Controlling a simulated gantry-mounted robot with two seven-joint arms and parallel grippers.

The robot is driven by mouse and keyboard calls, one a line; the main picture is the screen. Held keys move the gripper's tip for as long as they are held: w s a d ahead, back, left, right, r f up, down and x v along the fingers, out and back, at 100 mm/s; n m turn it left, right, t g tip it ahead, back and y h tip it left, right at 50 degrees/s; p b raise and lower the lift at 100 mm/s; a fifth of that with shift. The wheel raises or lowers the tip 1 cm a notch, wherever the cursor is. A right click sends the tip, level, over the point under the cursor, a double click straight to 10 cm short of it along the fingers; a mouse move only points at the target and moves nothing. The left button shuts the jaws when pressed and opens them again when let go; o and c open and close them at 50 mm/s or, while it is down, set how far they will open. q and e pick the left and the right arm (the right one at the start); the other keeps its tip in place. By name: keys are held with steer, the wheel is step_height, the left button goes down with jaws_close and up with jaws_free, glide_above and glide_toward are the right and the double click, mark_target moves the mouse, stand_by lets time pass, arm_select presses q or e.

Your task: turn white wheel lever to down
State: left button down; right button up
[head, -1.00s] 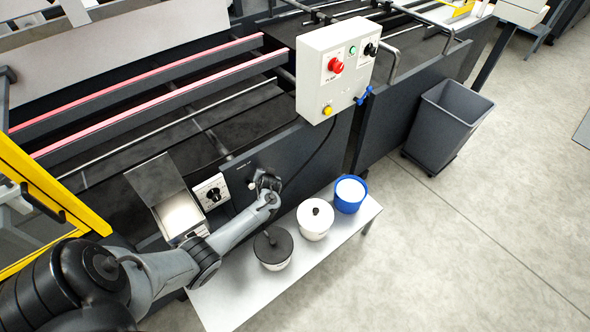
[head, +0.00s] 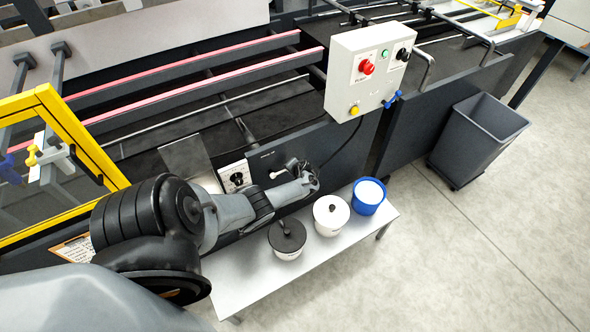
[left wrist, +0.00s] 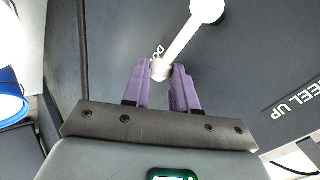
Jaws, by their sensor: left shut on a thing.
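The white wheel lever (left wrist: 183,40) shows in the left wrist view as a slim white arm running from a round hub at the top to a tip at lower left. My left gripper (left wrist: 160,78) has its two purple fingers on either side of that tip and is shut on it. The tip is beside a partly hidden label starting "DO". A "WHEEL UP" label (left wrist: 291,97) is on the panel at right. My right gripper is not in view.
A low bench (head: 240,285) below the panel holds a black-lidded pot (head: 287,236), a white-lidded pot (head: 331,212) and a blue tub (head: 369,194). A black knob (head: 237,178) is left of the gripper. A control box (head: 370,70) stands above. A grey bin (head: 478,140) is at right.

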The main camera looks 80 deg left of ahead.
arm_select(q)
steer(key=shift+f, duration=0.1)
steer(key=c, duration=1.2)
jaws_free()
steer(key=shift+s, duration=0.1)
steer(key=shift+o, duration=0.2)
steer(key=p+v, duration=0.5)
steer(key=v, duration=0.6)
steer(key=shift+p, duration=0.35)
steer(key=shift+s+f, duration=0.1)
